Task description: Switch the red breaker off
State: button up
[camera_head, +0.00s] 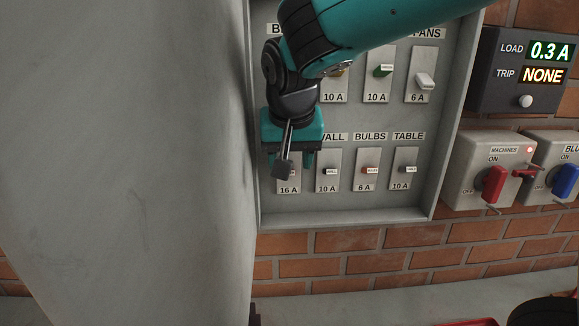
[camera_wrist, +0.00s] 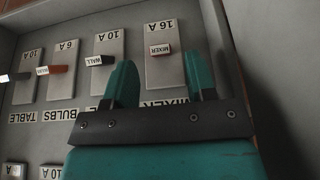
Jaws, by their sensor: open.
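The breaker panel (camera_head: 345,208) has a lower row of small levers with name tags. The MIXER breaker (camera_wrist: 167,76), rated 16 A, has a small red lever (camera_wrist: 169,48); in the head view it is mostly hidden behind my gripper. The BULBS breaker, rated 6 A, has an orange-red lever (camera_wrist: 60,70), which also shows in the head view (camera_head: 365,170). My gripper (camera_wrist: 160,65) is open and empty. Its fingers appear on either side of the MIXER lever in the wrist view; I cannot tell whether they touch anything. In the head view my gripper (camera_head: 290,159) hangs before the panel's lower left.
The WALL breaker (camera_head: 328,180) and TABLE breaker (camera_head: 404,180) are in the same row. A large open grey door (camera_head: 130,150) stands close left of my gripper. The load display (camera_head: 525,70) reads 0.3 A, TRIP NONE. A red-handled MACHINES switch (camera_head: 490,165) is at right.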

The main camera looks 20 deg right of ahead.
jog(key=shift+x, duration=1.85)
jog(key=c, duration=0.9)
